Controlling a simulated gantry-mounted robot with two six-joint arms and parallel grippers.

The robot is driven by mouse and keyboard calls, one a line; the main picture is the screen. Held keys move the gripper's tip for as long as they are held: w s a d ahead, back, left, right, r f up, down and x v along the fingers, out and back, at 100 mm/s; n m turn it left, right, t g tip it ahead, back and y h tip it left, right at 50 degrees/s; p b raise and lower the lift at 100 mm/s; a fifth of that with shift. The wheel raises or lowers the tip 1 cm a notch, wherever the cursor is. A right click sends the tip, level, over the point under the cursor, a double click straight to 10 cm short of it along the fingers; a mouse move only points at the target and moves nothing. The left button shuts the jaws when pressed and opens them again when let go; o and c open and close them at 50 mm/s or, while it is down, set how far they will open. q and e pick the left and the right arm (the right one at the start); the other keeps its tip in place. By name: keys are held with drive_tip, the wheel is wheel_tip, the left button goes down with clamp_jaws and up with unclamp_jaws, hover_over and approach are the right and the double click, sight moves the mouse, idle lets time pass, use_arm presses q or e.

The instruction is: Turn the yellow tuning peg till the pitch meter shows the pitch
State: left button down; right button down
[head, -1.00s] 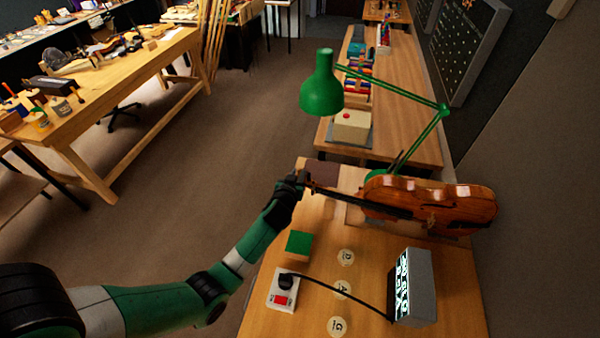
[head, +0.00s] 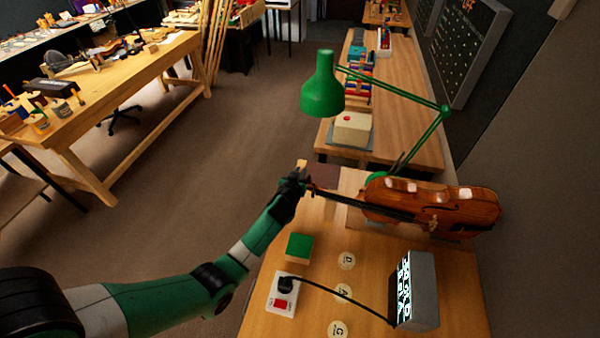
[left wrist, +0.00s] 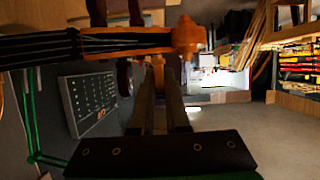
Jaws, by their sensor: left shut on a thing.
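The violin (head: 440,208) lies on the bench with its neck pointing left toward my left gripper. My left gripper (head: 305,184) is at the pegbox end. In the left wrist view, its fingers (left wrist: 160,88) are closed around a yellow-orange peg (left wrist: 158,64) below the pegbox, near the scroll (left wrist: 188,36). The peg is mostly hidden by the fingers. Dark pegs (left wrist: 124,76) sit beside it. The pitch meter (head: 424,292) is a grey box at the bench's front right, with a lit display too skewed to read. My right gripper is not in view.
A switch box with a red button (head: 281,303) has a black cable running to the meter. A green block (head: 299,246) and round lettered discs (head: 346,261) lie on the bench. A green lamp (head: 323,90) reaches over from behind the violin.

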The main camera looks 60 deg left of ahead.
use_arm(q)
drive_tip(key=shift+w+f+n+g+y+b, duration=0.15)
drive_tip(key=shift+n+g+y+b, duration=0.3)
drive_tip(key=shift+b, duration=1)
drive_tip(key=shift+s+f+n+g+y+b, duration=0.1)
drive_tip(key=shift+f+n+g+y+b, duration=0.3)
drive_tip(key=shift+b, duration=1.05)
drive_tip(key=shift+r+n+g+p, duration=0.45)
drive_tip(key=shift+r+g+p, duration=0.25)
drive_tip(key=shift+p, duration=0.15)
drive_tip(key=shift+f+n, duration=0.1)
drive_tip(key=shift+n, duration=0.2)
drive_tip(key=c, duration=1.2)
unclamp_jaws()
